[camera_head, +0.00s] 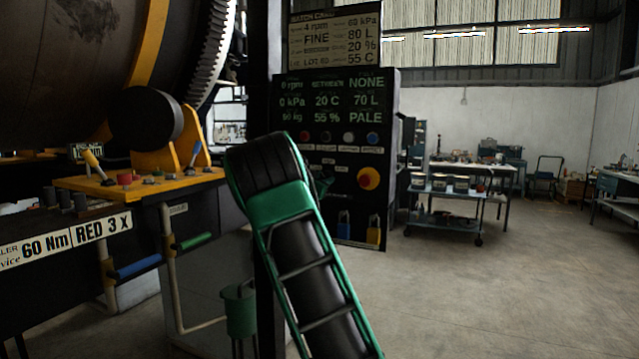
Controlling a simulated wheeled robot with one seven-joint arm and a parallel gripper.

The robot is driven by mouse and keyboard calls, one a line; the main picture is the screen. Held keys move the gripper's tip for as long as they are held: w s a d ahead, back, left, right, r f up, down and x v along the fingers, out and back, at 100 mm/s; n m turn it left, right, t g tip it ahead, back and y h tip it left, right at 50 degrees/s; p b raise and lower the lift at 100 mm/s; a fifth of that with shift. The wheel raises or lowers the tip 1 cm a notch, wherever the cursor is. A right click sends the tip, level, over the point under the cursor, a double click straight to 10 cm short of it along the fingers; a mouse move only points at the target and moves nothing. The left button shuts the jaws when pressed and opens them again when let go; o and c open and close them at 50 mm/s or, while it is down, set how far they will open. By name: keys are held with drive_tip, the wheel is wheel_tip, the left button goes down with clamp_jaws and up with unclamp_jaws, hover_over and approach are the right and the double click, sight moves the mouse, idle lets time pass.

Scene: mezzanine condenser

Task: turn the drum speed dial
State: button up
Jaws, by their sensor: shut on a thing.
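The black control panel (386,95) stands in the middle, with green readouts that include "0 rpm", a row of small buttons and a red knob on a yellow base (368,179). My green and black arm rises from the bottom in front of the panel's lower left. A small dark green part of my gripper (322,184) shows past the arm's right edge, against the panel face left of the red knob. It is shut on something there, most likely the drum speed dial. The dial and the fingertips are hidden behind my arm.
A large dark drum (60,50) with a yellow band and toothed ring fills the upper left. A yellow lever console (140,184) and blue and green handles stand close on the left. A blue cart (443,195) stands behind right. The right floor is clear.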

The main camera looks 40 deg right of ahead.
drive_tip(key=m, duration=0.4)
drive_tip(key=shift+m, duration=0.3)
drive_tip(key=shift+a+m, duration=0.1)
drive_tip(key=shift+m, duration=2.4)
drive_tip(key=o, duration=1)
drive_tip(key=shift+o, duration=0.2)
drive_tip(key=v, duration=1)
drive_tip(key=shift+a, duration=0.35)
drive_tip(key=shift+s+r, duration=0.1)
drive_tip(key=shift+s, duration=0.05)
